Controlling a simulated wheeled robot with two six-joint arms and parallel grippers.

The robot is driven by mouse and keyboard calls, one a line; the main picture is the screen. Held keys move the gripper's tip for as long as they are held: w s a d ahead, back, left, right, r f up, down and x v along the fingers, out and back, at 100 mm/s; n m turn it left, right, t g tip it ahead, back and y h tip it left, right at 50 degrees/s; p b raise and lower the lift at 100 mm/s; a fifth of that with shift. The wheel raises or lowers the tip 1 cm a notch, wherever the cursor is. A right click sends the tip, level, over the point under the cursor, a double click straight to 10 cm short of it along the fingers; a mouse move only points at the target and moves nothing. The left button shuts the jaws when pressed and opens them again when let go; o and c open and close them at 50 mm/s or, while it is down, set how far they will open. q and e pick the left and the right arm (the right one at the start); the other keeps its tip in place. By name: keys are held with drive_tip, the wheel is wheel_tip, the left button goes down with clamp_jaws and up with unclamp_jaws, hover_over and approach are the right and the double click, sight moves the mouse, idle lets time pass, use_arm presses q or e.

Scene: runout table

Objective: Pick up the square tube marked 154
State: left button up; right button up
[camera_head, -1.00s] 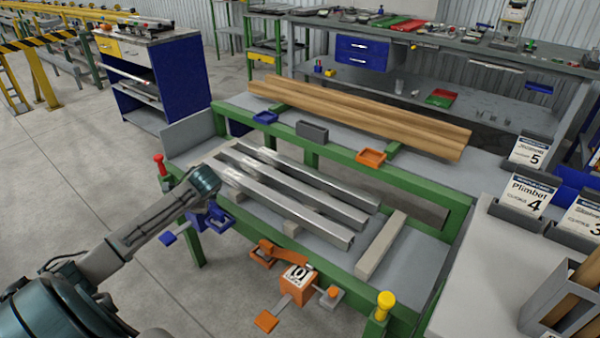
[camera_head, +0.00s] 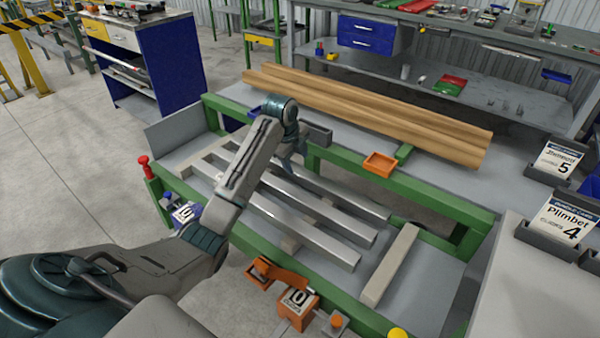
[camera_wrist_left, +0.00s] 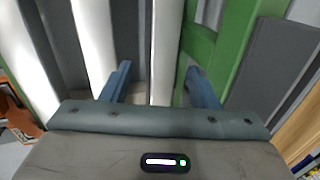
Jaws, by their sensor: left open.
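Three bright metal tubes lie side by side across the green-framed runout table (camera_head: 435,207): a front tube (camera_head: 310,239), a middle tube (camera_head: 325,217) and a back tube (camera_head: 345,199). I cannot read a 154 marking on any of them. My left gripper (camera_head: 288,162) is above the tubes near the back rail, pointing down, with its tips partly hard to make out. In the left wrist view the gripper (camera_wrist_left: 158,76) is open, with one bright tube (camera_wrist_left: 165,45) lying between its finger lines; the height gap is unclear. My right gripper is out of view.
Brown wooden-looking lengths (camera_head: 370,112) lie behind the green back rail (camera_head: 420,191). An orange tray (camera_head: 380,164) sits on that rail. A pale bar (camera_head: 391,265) lies crosswise to the right of the tubes.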

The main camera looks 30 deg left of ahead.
sight(299, 171)
use_arm(q)
drive_tip(key=x, duration=0.5)
drive_tip(key=a+x, duration=0.1)
drive_tip(key=x, duration=0.2)
drive_tip(key=shift+w, duration=0.1)
drive_tip(key=shift+d, duration=0.1)
drive_tip(key=shift+r, duration=0.1)
drive_tip(key=shift+c, duration=0.4)
clamp_jaws()
